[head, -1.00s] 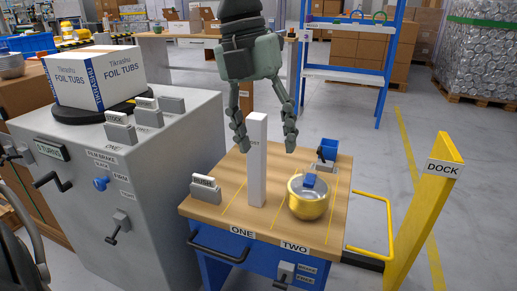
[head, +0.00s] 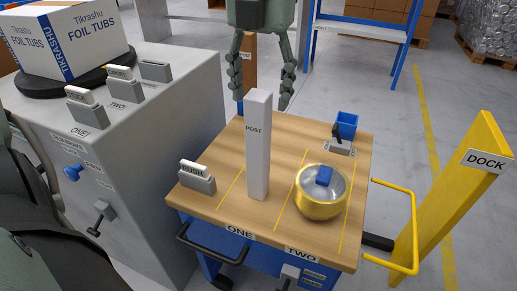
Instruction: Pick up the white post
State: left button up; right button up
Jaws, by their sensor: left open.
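The white post (head: 257,160) stands upright on the wooden-topped cart (head: 222,205), between the RUSH card holder and the metal bowl, with POST printed near its top. My left gripper (head: 262,103) hangs fingers down at the top middle of the head view. Its two fingers are spread and empty, and in the picture they flank the top of the post with gaps on both sides. The fingers seem to be behind or above the post; the exact depth is hard to tell. My right gripper does not show.
A gold and silver bowl (head: 318,204) holding a blue block (head: 324,176) is right of the post. A RUSH card holder (head: 197,178) is left of it. A small blue bin (head: 347,124) is at the back right. A yellow DOCK post (head: 455,185) stands right of the cart.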

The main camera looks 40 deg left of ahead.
aim_at(258, 110)
pick_arm(q)
jog(key=f, duration=0.4)
jog(key=shift+w+a+f, duration=0.2)
jog(key=shift+a+f, duration=0.05)
jog(key=shift+a, duration=0.15)
jog(key=shift+c, duration=0.2)
grip_shut()
